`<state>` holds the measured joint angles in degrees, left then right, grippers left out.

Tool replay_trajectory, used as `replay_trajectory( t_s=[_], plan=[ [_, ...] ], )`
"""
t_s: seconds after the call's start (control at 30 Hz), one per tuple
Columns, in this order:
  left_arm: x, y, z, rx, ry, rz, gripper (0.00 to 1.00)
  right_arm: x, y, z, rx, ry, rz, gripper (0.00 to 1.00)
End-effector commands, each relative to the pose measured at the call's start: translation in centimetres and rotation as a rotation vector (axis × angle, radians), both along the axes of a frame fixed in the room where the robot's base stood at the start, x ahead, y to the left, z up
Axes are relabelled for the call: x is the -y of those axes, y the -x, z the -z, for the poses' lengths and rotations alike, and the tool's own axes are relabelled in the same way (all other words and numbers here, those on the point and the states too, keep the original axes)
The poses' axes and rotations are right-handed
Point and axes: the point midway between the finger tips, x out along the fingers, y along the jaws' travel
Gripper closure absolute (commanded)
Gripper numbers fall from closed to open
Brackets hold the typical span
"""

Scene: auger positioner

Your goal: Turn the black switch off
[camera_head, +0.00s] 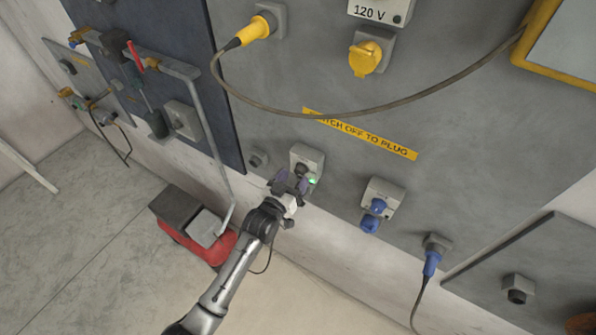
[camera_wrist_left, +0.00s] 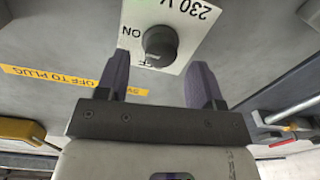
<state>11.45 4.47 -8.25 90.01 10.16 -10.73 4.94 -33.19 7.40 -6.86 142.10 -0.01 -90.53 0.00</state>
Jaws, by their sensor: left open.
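The black switch (camera_wrist_left: 160,46) is a round dark knob on a light plate marked 230 V and ON, seen upside down in the left wrist view. Its light box (camera_head: 307,160) is on the grey wall panel in the head view, with a green light lit at its lower right. My left gripper (camera_head: 291,182) is in front of this box and hides the knob there. In the left wrist view its two purple fingers (camera_wrist_left: 158,68) are open and empty. The knob appears between and just beyond the fingertips, apart from both. My right gripper is not in view.
A yellow SWITCH OFF TO PLUG label (camera_head: 360,133) is above the box. A blue socket box (camera_head: 383,200) and a blue plug (camera_head: 432,262) are to the right. A grey cable (camera_head: 330,116) hangs above. A red-based unit (camera_head: 190,225) stands on the floor at left.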

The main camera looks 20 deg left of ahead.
Motion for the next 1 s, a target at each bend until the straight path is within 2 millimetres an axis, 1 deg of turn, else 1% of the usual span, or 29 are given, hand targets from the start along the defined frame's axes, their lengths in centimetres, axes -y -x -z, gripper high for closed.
replay_trajectory(
  t_s=[0.03,0.1,0.3,0.7,1.0],
  plan=[
    [0.1,-0.7,-0.1,0.000,0.000,0.000,0.39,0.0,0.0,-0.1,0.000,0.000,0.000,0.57],
    [0.2,-1.4,-0.1,0.001,0.000,0.000,0.39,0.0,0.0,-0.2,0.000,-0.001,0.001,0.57],
    [0.4,-2.6,0.0,0.000,0.000,0.000,0.39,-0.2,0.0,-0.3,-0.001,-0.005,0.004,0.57],
    [0.4,-2.9,0.0,0.000,0.000,0.000,0.40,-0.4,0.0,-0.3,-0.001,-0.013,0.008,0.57],
    [0.4,-2.8,0.0,0.000,0.000,0.000,0.68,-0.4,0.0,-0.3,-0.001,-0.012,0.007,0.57]
  ],
)
